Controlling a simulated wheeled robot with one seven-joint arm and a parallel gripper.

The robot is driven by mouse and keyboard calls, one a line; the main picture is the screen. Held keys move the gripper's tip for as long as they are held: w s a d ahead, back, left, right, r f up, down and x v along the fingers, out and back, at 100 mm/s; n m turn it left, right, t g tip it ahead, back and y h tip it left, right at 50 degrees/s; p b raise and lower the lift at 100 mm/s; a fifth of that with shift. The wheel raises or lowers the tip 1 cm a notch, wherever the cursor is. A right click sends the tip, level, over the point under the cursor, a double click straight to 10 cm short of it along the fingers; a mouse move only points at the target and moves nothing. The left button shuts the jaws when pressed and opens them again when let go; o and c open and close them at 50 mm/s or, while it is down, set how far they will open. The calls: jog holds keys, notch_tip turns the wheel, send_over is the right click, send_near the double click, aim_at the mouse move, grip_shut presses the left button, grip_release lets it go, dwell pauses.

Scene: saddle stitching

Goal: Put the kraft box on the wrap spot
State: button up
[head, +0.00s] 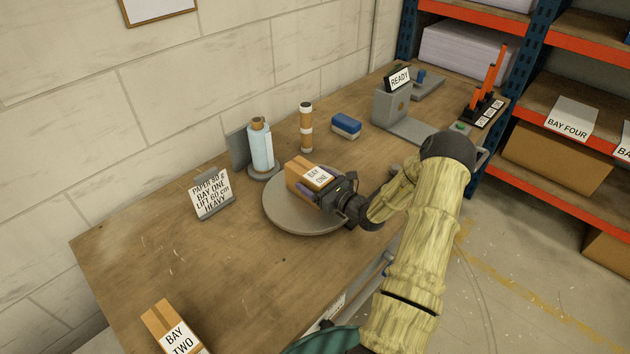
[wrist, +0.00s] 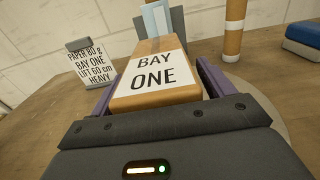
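A brown kraft box (head: 297,175) with a white BAY ONE label is over the round grey disc (head: 283,218) on the bench. It fills the middle of the wrist view (wrist: 156,92). My gripper (head: 322,190) reaches it from the right in the head view. Its two purple fingers (wrist: 158,90) stand along opposite sides of the box. They look very close to its sides, but I cannot tell whether they press on it. The underside of the box is hidden, so contact with the disc is unclear. No marking that reads "wrap spot" shows.
A pale blue bottle (head: 261,148), a brown-and-white cylinder (head: 306,128) and a blue block (head: 346,126) stand behind the disc. A sign (head: 212,195) is at its left. A BAY TWO box (head: 163,322) sits near the front. Bench between sign and BAY TWO box is clear.

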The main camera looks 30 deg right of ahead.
jog(key=shift+r, duration=0.1)
jog(key=shift+s+d, duration=0.1)
jog(key=shift+s, duration=0.05)
jog(key=b+v, duration=0.1)
jog(key=v, duration=1)
jog(key=shift+s+r+b, duration=0.1)
jog(key=shift+s+b, duration=0.2)
jog(key=shift+s, duration=0.05)
